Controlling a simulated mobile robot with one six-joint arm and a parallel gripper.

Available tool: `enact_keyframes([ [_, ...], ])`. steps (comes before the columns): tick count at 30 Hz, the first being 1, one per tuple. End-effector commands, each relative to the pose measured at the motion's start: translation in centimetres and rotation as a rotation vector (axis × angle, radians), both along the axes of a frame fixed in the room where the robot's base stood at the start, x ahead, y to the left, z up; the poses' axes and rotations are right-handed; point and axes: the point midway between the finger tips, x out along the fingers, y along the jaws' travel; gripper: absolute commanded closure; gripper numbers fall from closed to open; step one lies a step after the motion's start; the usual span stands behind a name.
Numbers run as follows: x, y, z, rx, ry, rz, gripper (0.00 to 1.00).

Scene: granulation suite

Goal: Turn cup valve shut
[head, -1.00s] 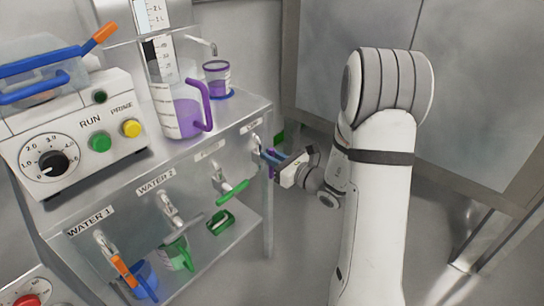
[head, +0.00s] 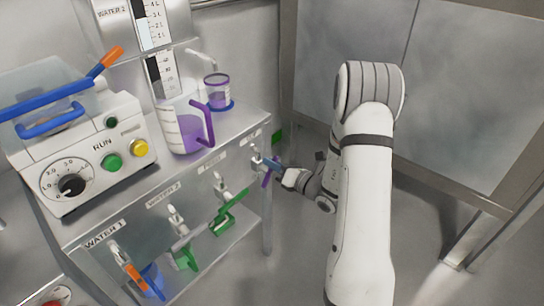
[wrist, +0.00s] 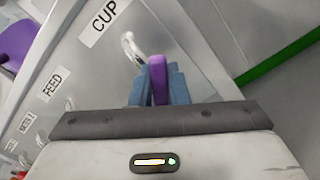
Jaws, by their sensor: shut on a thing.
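The cup valve (head: 256,157) is the rightmost valve on the front of the metal bench, under a small label. Its purple handle (wrist: 157,78) stands between the two blue fingers of my gripper (wrist: 158,86) in the wrist view, just below the CUP label (wrist: 103,20) and the curved metal valve body (wrist: 130,45). My gripper (head: 272,166) is shut on this handle. In the head view the handle's purple lower end (head: 266,180) points down from the fingers. The fingers hide part of the handle, and its exact angle is hard to tell.
A purple-handled jug (head: 180,128) and a small purple-banded cup (head: 217,88) stand on the bench top. A bench leg (head: 267,225) is just below my gripper. Open floor lies right.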

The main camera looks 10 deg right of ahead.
Motion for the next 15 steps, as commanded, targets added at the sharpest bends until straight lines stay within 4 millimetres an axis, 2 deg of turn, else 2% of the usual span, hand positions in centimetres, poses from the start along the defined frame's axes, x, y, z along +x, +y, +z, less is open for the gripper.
enact_keyframes([
  [1,0.0,-0.1,0.4,0.038,0.03,-0.001,1.0],
  [15,0.5,-0.7,-0.7,0.398,0.29,-0.002,1.0],
])
